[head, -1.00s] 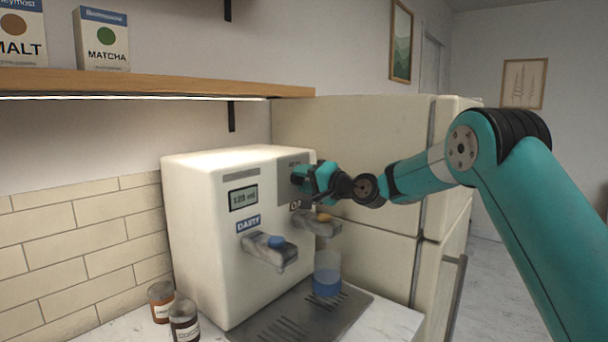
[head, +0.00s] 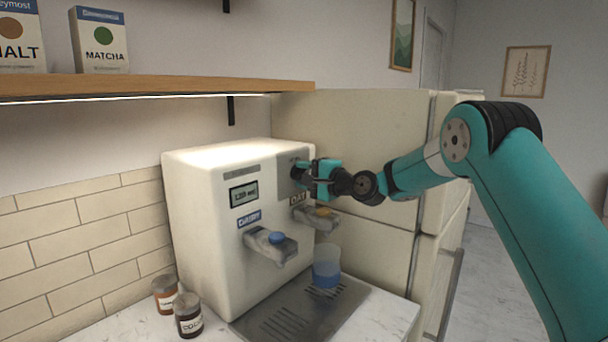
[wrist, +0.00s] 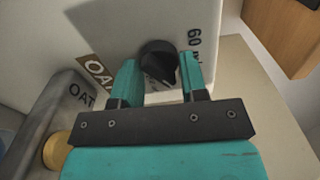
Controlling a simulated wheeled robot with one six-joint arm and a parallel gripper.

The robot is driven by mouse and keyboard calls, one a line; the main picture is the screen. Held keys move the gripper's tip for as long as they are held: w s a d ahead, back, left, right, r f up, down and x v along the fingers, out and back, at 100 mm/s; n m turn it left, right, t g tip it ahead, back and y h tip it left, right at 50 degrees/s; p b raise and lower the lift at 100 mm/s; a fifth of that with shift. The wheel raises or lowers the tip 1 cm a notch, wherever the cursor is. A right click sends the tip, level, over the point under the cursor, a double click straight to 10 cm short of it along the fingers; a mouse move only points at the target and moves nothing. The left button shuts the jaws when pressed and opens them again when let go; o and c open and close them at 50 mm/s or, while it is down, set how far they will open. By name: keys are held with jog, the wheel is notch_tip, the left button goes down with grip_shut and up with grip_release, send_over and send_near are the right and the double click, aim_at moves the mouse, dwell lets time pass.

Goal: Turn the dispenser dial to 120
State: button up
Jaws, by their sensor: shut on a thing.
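The black dispenser dial (wrist: 158,60) is on the front of the white dispenser (head: 200,240), with a pointer ridge and a "60" mark beside it in the wrist view. My gripper (wrist: 160,78) is shut on the dial, one teal finger on each side. In the head view my gripper (head: 304,174) is at the grey panel (head: 287,161), and it mostly hides the dial. The display (head: 244,194) has small blurred digits that look like 120 ml.
Below the dial are the OAT spout (head: 318,219) and a clear cup (head: 326,268) with blue at its base on the drip tray (head: 270,326). The DAIRY spout (head: 270,243) is to the left. Two jars (head: 188,318) (head: 165,294) stand at the left. A shelf (head: 150,86) hangs above.

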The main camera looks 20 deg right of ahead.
jog(key=shift+f, duration=0.1)
jog(key=o, duration=0.9)
jog(key=shift+d, duration=0.1)
jog(key=b+v, duration=0.6)
jog(key=v, duration=1.1)
jog(key=shift+s, duration=0.2)
